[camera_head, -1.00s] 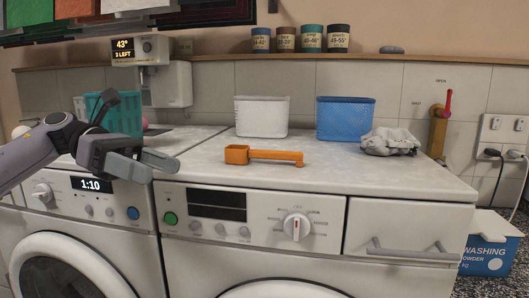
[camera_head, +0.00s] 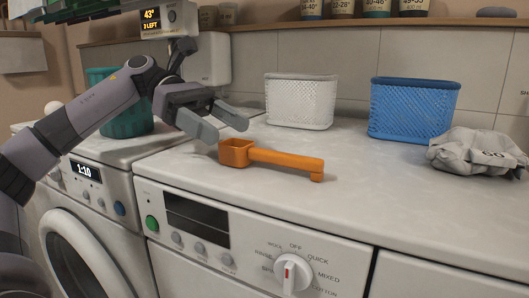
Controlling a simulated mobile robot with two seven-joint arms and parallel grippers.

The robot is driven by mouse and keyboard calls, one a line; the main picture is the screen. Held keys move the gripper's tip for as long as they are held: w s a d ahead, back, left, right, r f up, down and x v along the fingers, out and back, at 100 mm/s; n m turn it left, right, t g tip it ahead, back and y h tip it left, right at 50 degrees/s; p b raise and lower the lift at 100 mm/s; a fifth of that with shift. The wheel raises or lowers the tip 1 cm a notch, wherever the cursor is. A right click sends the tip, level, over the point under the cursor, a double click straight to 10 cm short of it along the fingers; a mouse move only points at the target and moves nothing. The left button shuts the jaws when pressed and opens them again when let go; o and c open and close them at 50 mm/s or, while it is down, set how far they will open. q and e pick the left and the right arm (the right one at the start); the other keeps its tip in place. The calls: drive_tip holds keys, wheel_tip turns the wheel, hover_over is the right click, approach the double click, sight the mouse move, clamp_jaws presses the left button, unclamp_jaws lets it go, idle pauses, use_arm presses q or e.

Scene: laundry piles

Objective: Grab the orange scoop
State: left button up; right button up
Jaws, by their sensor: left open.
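The orange scoop (camera_head: 272,157) lies on the white worktop above the washing machine. Its square cup is at the left, and its handle runs right to a hooked end. My left gripper (camera_head: 222,122) is open and empty, just behind and to the left of the scoop's cup in the picture. It appears above the worktop and apart from the scoop. My right gripper is not in view.
A white basket (camera_head: 300,103), a blue basket (camera_head: 413,110) and a crumpled grey cloth (camera_head: 474,152) stand behind and right of the scoop. A teal basket (camera_head: 128,118) is behind my left arm. The front worktop is clear.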

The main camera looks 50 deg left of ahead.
sight(245, 144)
use_arm(q)
drive_tip(key=shift+p+x, duration=0.45)
drive_tip(key=shift+x, duration=2.6)
drive_tip(key=shift+s+a+f, duration=0.1)
drive_tip(key=shift+s+f, duration=0.05)
drive_tip(key=c, duration=1)
